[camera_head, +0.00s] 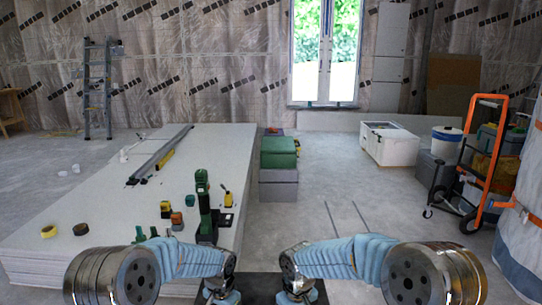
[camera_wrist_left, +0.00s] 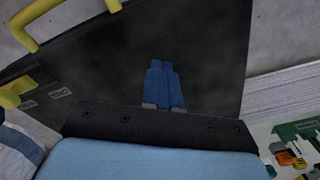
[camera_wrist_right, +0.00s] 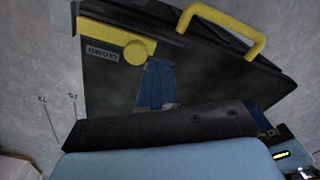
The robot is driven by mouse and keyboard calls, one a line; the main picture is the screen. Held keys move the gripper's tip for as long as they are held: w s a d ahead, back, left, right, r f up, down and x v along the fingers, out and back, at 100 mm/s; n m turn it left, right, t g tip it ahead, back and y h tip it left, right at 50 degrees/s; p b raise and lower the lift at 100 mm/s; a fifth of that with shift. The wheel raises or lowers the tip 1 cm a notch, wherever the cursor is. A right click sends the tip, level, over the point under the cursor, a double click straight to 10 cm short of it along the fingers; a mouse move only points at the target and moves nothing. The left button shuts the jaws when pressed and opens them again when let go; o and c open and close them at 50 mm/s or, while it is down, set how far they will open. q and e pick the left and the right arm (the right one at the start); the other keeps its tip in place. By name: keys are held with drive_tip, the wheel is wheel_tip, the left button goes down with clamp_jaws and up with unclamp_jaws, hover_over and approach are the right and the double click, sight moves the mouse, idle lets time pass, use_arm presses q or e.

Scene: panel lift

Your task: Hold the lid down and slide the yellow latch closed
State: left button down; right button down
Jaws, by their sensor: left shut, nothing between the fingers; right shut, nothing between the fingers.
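A dark box lid (camera_head: 262,286) shows at the bottom of the head view, between my two arms. It fills much of the left wrist view (camera_wrist_left: 215,60) and the right wrist view (camera_wrist_right: 205,72). The yellow latch (camera_wrist_right: 112,38), a flat bar with a round knob, lies on the lid beside a small label. My right gripper (camera_wrist_right: 157,64) is shut and empty, its tips just right of the knob; I cannot tell if they touch. My left gripper (camera_wrist_left: 161,64) is shut and empty over a bare part of the lid; contact is unclear.
A yellow handle (camera_wrist_right: 228,30) arches from the lid's edge and also shows in the left wrist view (camera_wrist_left: 38,18). A pale panel stack (camera_head: 105,215) with several tools is at left. Green and grey cases (camera_head: 279,152) stand ahead; a cart (camera_head: 480,165) is at right.

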use_arm(q)
drive_tip(key=shift+f, duration=0.1)
idle(0.3)
drive_tip(key=shift+f, duration=2.1)
use_arm(e)
drive_tip(key=shift+f, duration=2.5)
use_arm(q)
drive_tip(key=shift+f, duration=0.1)
use_arm(e)
drive_tip(key=shift+d, duration=0.2)
drive_tip(key=shift+d, duration=1.3)
use_arm(q)
drive_tip(key=shift+s, duration=0.1)
use_arm(e)
drive_tip(key=shift+a, duration=0.15)
